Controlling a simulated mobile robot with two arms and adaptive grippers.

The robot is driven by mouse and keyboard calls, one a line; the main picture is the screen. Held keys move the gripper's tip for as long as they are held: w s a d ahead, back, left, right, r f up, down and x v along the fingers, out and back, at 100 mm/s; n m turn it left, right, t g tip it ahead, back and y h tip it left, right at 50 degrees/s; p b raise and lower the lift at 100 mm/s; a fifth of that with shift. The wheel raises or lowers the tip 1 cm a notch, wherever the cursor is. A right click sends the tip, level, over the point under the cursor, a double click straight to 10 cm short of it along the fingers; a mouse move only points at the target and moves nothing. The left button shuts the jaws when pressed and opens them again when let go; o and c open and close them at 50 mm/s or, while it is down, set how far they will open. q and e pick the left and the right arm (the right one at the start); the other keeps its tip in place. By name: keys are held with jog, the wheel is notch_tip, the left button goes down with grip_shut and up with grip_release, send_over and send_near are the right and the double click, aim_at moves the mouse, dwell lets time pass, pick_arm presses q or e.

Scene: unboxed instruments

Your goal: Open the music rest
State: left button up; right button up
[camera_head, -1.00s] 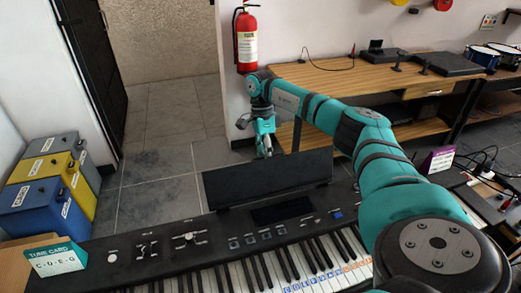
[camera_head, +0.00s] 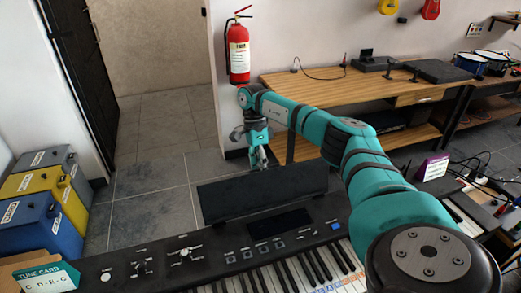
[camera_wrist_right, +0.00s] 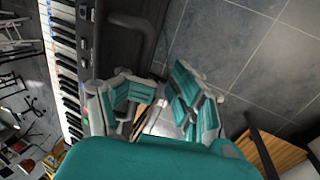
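The music rest (camera_head: 285,188) is a dark flat panel along the back edge of the black keyboard (camera_head: 150,268), leaning up. My right gripper (camera_head: 261,163) points down just behind the panel's top edge, about mid-width. Its fingertips are partly hidden by the panel in the head view, and contact cannot be told. In the right wrist view its two fingers (camera_wrist_right: 165,88) stand apart with a gap and nothing seen between them. The keyboard's keys (camera_wrist_right: 66,75) show at the left there. My left gripper is not in view.
A tune card (camera_head: 48,278) stands at the keyboard's left end. Blue, yellow and grey cases (camera_head: 38,222) sit on the floor at left. A wooden desk (camera_head: 350,85) and a red fire extinguisher (camera_head: 239,55) are behind. Tiled floor (camera_head: 150,175) behind the keyboard is free.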

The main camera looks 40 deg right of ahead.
jog(key=shift+o, duration=0.5)
jog(key=shift+s+d, duration=0.1)
jog(key=v, duration=1.2)
